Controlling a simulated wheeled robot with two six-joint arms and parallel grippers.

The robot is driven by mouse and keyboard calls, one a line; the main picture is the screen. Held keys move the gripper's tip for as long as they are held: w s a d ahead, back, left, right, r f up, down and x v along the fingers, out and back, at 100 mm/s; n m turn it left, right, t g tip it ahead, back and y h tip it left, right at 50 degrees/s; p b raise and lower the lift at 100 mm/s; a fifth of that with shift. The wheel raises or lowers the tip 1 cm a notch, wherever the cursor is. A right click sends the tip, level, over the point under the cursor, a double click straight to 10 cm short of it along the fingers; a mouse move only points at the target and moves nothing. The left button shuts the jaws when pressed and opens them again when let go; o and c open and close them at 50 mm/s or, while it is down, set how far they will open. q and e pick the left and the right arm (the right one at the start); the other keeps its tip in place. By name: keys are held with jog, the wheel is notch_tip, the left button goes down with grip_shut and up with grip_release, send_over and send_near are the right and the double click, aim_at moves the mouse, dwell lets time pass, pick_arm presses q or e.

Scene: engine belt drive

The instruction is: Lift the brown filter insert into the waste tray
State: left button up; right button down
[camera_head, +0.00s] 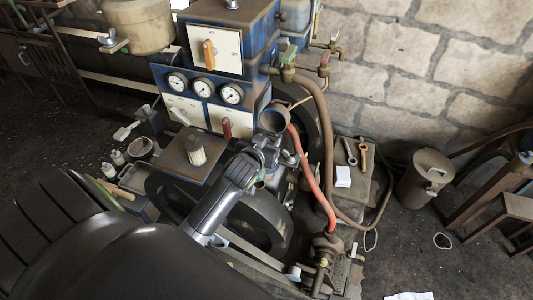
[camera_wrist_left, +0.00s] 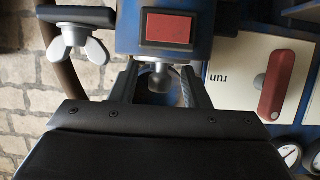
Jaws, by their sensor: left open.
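I cannot clearly make out a brown filter insert in either view. A pale, ribbed cylinder (camera_head: 196,150) stands upright on a flat brown square tray (camera_head: 170,168), left of my left gripper in the head view; I cannot tell whether this is the waste tray. My left gripper (camera_head: 266,160) is open at the engine's front. In the left wrist view its fingers (camera_wrist_left: 160,90) stand either side of a small grey knob below a blue block (camera_wrist_left: 125,25). My right gripper is not in view.
A panel with gauges (camera_head: 204,88) and a red lever (camera_head: 227,129) stands behind the gripper. A wing nut (camera_wrist_left: 77,45) is beside the fingers. A red hose (camera_head: 313,185) runs to the right. A lidded can (camera_head: 425,180) stands on the floor. Jars (camera_head: 118,157) stand at left.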

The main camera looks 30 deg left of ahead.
pick_arm(q)
grip_shut()
jog(key=shift+r, duration=0.1)
dwell(0.4)
